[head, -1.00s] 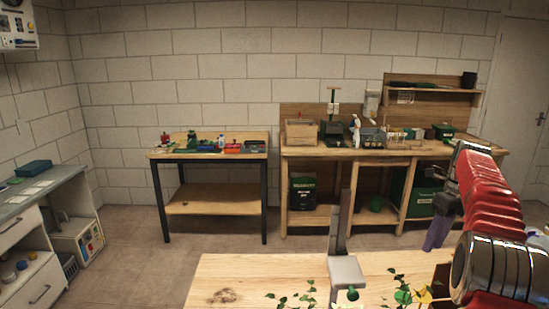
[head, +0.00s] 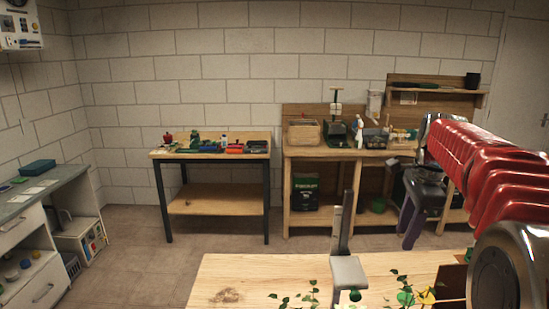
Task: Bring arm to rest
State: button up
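My red arm reaches in from the right edge of the head view. My gripper (head: 411,228) hangs from its far end with purple fingers pointing down, in front of the back workbench. It is above the floor and beyond the near table. The fingers overlap from this angle, so I cannot tell whether they are apart. I see nothing hanging from them.
The near wooden table (head: 235,270) holds green seedlings (head: 296,299) and a grey post (head: 345,225). A back workbench (head: 340,152) carries tools and boxes. A smaller table (head: 210,154) stands left of it, with open floor (head: 140,260) in front.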

jog(key=s+a+f+n+t, duration=0.1)
jog(key=s+a+f+n, duration=0.1)
jog(key=s+a+n, duration=0.3)
jog(key=s+a+f+n+t, duration=0.1)
jog(key=s+a+f+n, duration=0.2)
jog(key=s+a+n, duration=0.2)
jog(key=s+a+f+n+t, duration=0.2)
jog(key=s+a+n, duration=0.4)
jog(key=s, duration=0.9)
jog(key=f+n, duration=0.1)
jog(key=n, duration=0.2)
jog(key=shift+s+n+h, duration=0.3)
jog(key=shift+n, duration=0.1)
jog(key=shift+s, duration=0.15)
jog(key=shift+c, duration=0.6)
